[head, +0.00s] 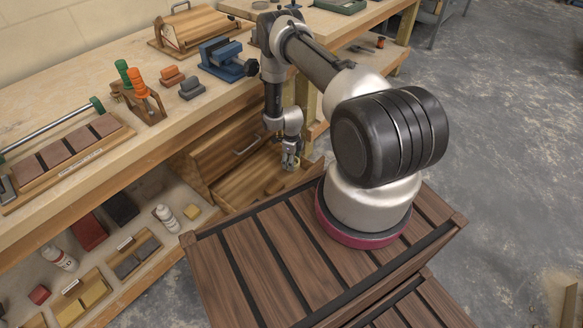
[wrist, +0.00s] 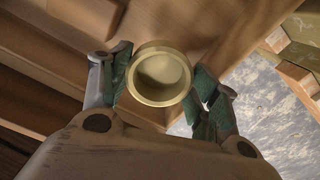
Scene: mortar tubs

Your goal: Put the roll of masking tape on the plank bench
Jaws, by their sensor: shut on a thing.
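The roll of masking tape (wrist: 160,75) is a short cream ring, held between the green-padded fingers of my gripper (wrist: 160,92) in the wrist view. In the head view my gripper (head: 290,160) is low, over an open wooden drawer (head: 208,195) under the bench top; the tape is small and mostly hidden by the fingers there. The plank bench (head: 62,82) seems to be the long pale wooden workbench running along the wall at left. Its top is above and left of my gripper.
On the bench top stand a blue vise (head: 222,58), a screwdriver rack (head: 137,92), a clamp (head: 52,130), a sanding-block tray (head: 75,152) and a wooden box (head: 190,28). Bare top shows between them. The shelf below holds bottles and blocks.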

